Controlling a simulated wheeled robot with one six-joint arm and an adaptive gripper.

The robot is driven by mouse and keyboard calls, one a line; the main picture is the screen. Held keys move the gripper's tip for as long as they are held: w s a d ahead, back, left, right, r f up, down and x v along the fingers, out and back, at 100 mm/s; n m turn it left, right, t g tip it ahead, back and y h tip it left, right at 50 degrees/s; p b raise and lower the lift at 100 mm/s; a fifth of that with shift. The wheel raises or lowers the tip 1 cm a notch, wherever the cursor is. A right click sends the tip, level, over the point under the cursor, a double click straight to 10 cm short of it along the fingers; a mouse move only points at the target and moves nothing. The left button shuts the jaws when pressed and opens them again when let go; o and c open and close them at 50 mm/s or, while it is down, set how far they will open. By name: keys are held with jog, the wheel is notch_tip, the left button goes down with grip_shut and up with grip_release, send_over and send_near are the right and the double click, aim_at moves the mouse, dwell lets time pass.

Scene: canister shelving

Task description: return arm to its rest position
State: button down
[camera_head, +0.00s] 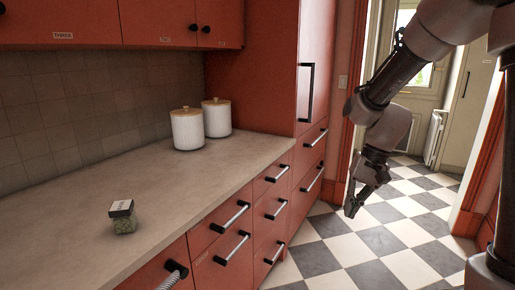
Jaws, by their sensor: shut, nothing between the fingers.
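My arm comes in from the top right of the head view and bends down toward the middle right. My gripper (351,207) hangs at its lower end, pointing down over the checkered floor (380,241). It is shut and holds nothing. It is to the right of the red drawer fronts, clear of the counter (130,177) in the picture. Two white ribbed canisters with wooden lids, the nearer one (187,130) and the farther one (217,119), stand upright on the counter near the back corner.
Red wall cupboards (120,22) hang above. A tall red cabinet (310,75) stands at the counter's end. A doorway opens behind my arm, with a radiator (436,137) beyond.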

jog(key=s+d+r+n+t+h, duration=0.1)
jog(key=s+d+r+t, duration=0.1)
jog(key=s+d+r, duration=0.3)
jog(key=s+d+r+n+t+h, duration=0.2)
jog(key=s+d+r, duration=0.4)
jog(key=s, duration=0.6)
jog(key=shift+d+r+n+t, duration=0.3)
jog(key=shift+r+t, duration=0.2)
jog(key=shift+r, duration=0.3)
